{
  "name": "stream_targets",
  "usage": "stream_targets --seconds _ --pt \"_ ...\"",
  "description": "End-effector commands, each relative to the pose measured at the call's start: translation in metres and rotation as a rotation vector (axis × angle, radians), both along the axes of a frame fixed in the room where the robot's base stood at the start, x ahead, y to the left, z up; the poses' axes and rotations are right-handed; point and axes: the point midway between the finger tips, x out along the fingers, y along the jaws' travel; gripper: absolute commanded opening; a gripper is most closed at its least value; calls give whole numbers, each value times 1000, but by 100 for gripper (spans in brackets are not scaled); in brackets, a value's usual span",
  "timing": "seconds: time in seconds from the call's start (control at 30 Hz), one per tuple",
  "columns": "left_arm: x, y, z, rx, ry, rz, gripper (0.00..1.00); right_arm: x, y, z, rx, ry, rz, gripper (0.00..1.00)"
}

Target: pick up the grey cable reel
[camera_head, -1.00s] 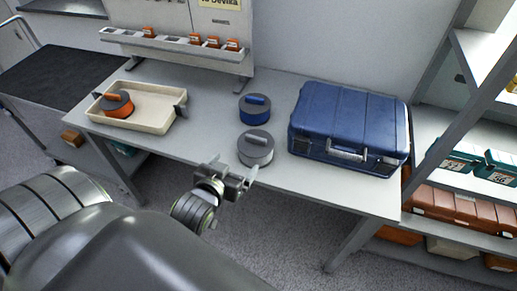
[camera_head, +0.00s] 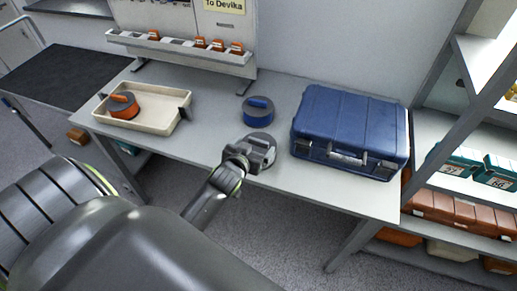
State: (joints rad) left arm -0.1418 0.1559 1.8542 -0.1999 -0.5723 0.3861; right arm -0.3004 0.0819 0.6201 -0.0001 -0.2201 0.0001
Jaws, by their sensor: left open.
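The grey cable reel (camera_head: 263,137) stands on the table near its front edge, in front of the blue reel (camera_head: 258,111). My left gripper (camera_head: 262,153) is over the grey reel in this view and hides most of it. Its fingers are open, one on each side of the reel's grey handle area. I cannot tell whether they touch the reel. My right gripper is not in view.
A blue case (camera_head: 350,130) stands close on the right. A cream tray (camera_head: 155,122) with an orange reel (camera_head: 123,105) is on the left. A rack with small orange pieces (camera_head: 180,43) stands behind. The table (camera_head: 205,125) is clear between tray and reels.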

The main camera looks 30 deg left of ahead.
Motion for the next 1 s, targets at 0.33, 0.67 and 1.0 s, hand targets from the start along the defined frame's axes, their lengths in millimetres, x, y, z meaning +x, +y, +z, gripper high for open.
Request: stream_targets --seconds 0.33,0.67,1.0 --pt "22 4 -9 1 0 0 91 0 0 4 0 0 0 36" --pt "21 5 -9 1 0 0 71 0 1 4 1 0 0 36" --pt "21 4 -9 1 0 0 27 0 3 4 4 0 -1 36"
